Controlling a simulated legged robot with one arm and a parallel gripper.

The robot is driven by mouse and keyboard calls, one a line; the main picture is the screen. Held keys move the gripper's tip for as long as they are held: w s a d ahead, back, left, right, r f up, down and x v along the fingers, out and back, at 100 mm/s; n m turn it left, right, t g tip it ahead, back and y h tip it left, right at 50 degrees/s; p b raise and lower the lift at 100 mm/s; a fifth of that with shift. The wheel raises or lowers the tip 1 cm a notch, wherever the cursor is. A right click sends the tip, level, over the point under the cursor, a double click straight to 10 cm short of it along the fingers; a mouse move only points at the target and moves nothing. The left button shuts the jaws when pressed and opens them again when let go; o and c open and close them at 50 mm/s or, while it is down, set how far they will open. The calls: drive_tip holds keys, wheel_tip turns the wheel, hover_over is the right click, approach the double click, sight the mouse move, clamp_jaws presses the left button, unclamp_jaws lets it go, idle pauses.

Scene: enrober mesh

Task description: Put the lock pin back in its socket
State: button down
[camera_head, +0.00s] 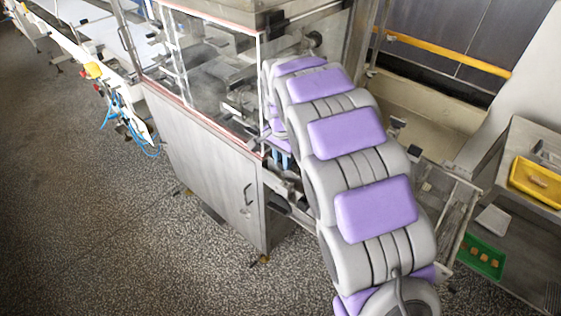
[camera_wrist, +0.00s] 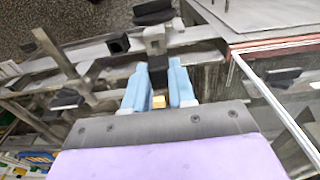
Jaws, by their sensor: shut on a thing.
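My gripper (camera_wrist: 158,82) has two light blue fingers, shut on a small dark block (camera_wrist: 158,71), which looks like the lock pin's head. A small yellow piece (camera_wrist: 158,102) shows between the fingers nearer the palm. Just beyond the fingertips is a light grey block (camera_wrist: 154,40) on the machine's frame, in line with the dark block. I cannot tell whether they touch or which part is the socket. In the head view my gripper (camera_head: 281,157) is beside the machine cabinet's right edge, partly hidden by my arm; the pin cannot be made out there.
The steel cabinet (camera_head: 205,165) with a clear, red-edged guard (camera_head: 215,70) stands left of my arm. A black block with a square opening (camera_wrist: 118,44) sits on the rail left of the fingers. A yellow tray (camera_head: 537,182) and green crate (camera_head: 480,256) are at right. Speckled floor (camera_head: 90,220) is open at left.

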drive_tip(key=shift+w, duration=0.15)
drive_tip(key=shift+d+f, duration=0.1)
drive_tip(key=shift+f, duration=0.15)
drive_tip(key=shift+d+f+p, duration=0.3)
drive_tip(key=shift+d+f, duration=0.5)
drive_tip(key=shift+d, duration=0.25)
drive_tip(key=shift+a+f, duration=0.95)
drive_tip(key=shift+f, duration=0.25)
drive_tip(key=shift+s+d+f, duration=0.2)
drive_tip(key=shift+d+f, duration=0.2)
drive_tip(key=shift+w+d+f, duration=0.2)
drive_tip(key=shift+d+f, duration=0.1)
drive_tip(key=shift+f, duration=0.1)
drive_tip(key=shift+a+f, duration=0.15)
drive_tip(key=shift+a, duration=0.2)
